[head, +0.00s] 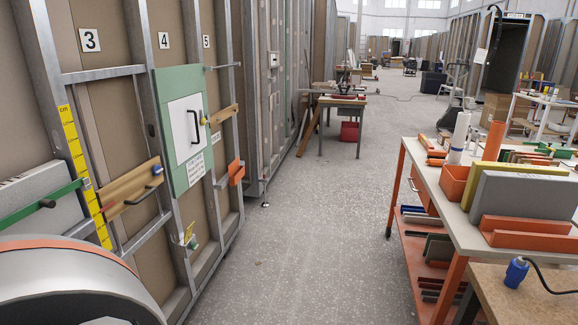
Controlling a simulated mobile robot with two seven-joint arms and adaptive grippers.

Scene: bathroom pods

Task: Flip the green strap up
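A narrow green strap (22,214) crosses the left edge of the head view. It slopes slightly up to the right and ends near the yellow measuring strip. A dark round knob (47,204) sits on it. A light grey panel (40,190) is behind the strap. The strap's left end is cut off by the picture edge. Neither of my grippers is in view.
A framed wall with a green panel (171,77), wooden bars with black handles (132,187) and a yellow measuring strip (83,165) runs along the left. An orange-framed workbench (455,205) stands right. The grey floor (300,225) between them is clear.

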